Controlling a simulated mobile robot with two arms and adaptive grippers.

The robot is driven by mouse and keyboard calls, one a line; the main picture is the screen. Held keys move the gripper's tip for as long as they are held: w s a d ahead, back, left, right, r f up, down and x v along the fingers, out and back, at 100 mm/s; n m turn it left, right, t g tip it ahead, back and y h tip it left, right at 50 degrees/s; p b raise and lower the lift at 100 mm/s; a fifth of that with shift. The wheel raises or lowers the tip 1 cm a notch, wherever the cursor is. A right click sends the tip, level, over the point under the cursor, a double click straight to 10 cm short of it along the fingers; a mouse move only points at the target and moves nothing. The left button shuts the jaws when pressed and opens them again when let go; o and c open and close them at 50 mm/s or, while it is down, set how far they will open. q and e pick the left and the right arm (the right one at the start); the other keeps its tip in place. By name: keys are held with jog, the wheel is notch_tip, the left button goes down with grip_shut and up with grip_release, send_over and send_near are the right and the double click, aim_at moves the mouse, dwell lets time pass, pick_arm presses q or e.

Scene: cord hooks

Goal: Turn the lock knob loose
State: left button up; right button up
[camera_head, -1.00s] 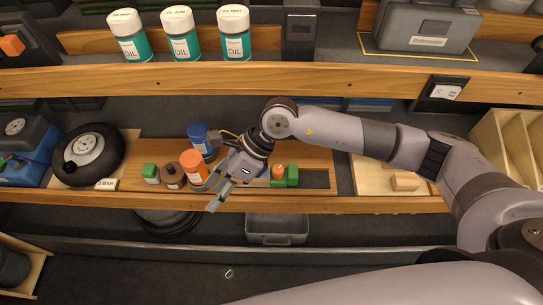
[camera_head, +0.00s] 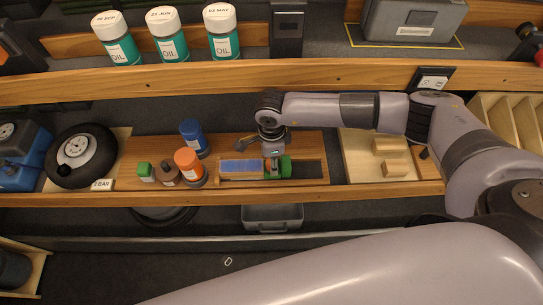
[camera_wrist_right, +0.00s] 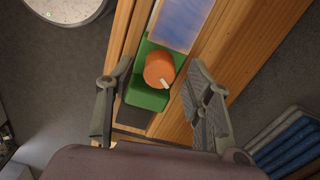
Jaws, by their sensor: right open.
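The lock knob is an orange round knob (camera_wrist_right: 159,69) with a pale pointer mark on its edge. It sits on a green block (camera_wrist_right: 150,96), next to a blue translucent panel (camera_wrist_right: 188,22). In the head view the green block (camera_head: 286,167) sits in a wooden tray, to the right of the blue panel (camera_head: 241,169). The knob is hidden there by my right gripper (camera_head: 273,163). In the right wrist view my open right gripper has one finger on each side of the knob, with gaps between. My left gripper is not in view.
An orange-capped bottle (camera_head: 187,165), a blue-capped bottle (camera_head: 193,137), a brown bottle (camera_head: 168,173) and a green cube (camera_head: 146,171) stand left of the panel. A grey bin (camera_head: 272,218) is below the shelf. Wooden blocks (camera_head: 391,146) lie to the right.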

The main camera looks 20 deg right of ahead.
jog(key=shift+f, duration=0.1)
jog(key=shift+c, duration=0.4)
grip_shut()
jog(key=shift+f+n+b, duration=0.15)
jog(key=shift+n+b, duration=0.25)
jog(key=shift+b, duration=0.4)
jog(key=n+b, duration=0.3)
jog(key=b, duration=0.1)
jog(key=shift+w+f+b, duration=0.1)
jog(key=shift+b, duration=0.25)
jog(key=shift+r+n+b, duration=0.25)
jog(key=shift+n+b, duration=0.85)
jog(key=shift+b, duration=0.15)
jog(key=shift+o, duration=0.4)
grip_release()
